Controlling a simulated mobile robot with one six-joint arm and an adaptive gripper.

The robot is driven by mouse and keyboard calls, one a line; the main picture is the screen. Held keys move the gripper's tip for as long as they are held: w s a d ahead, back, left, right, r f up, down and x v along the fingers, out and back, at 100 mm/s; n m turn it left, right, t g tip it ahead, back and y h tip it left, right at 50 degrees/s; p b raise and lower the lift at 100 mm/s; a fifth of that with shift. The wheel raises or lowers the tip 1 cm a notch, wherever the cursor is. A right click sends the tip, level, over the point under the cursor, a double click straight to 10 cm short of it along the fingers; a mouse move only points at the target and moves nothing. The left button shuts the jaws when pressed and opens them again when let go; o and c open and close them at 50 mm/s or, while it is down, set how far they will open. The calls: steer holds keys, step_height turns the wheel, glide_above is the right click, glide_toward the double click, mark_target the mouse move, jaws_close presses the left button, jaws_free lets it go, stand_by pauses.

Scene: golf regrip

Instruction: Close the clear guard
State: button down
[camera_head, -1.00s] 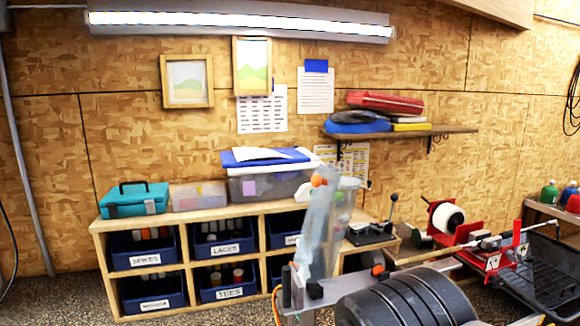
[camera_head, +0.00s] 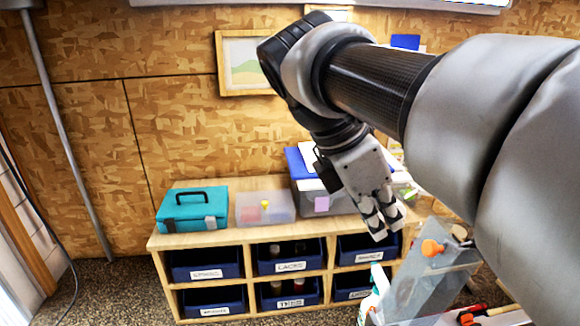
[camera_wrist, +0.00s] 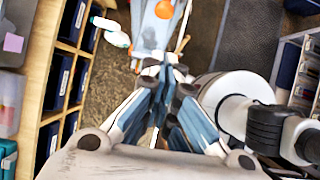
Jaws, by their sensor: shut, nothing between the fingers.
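The clear guard (camera_head: 425,285) is a translucent panel with an orange knob (camera_head: 432,248). It stands raised and tilted at the lower right of the head view, partly hidden by my arm. Its hinge is not clear to see. In the wrist view the guard (camera_wrist: 150,35) and its orange knob are at the top, ahead of my fingers. My gripper (camera_head: 388,224) points down, above and left of the guard in the head view. It is shut and empty, and it appears apart from the guard. The fingertips also show in the wrist view (camera_wrist: 165,72).
A wooden cubby shelf (camera_head: 235,236) with blue bins stands behind. A teal toolbox (camera_head: 192,209), a clear box (camera_head: 265,209) and a blue-lidded bin (camera_head: 312,195) sit on top. A white and teal spray bottle (camera_head: 375,290) stands close left of the guard.

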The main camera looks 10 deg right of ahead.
steer(key=w+d+f+b, duration=0.1)
steer(key=d+f, duration=0.5)
steer(key=shift+d+f, duration=0.3)
steer(key=shift+d, duration=0.1)
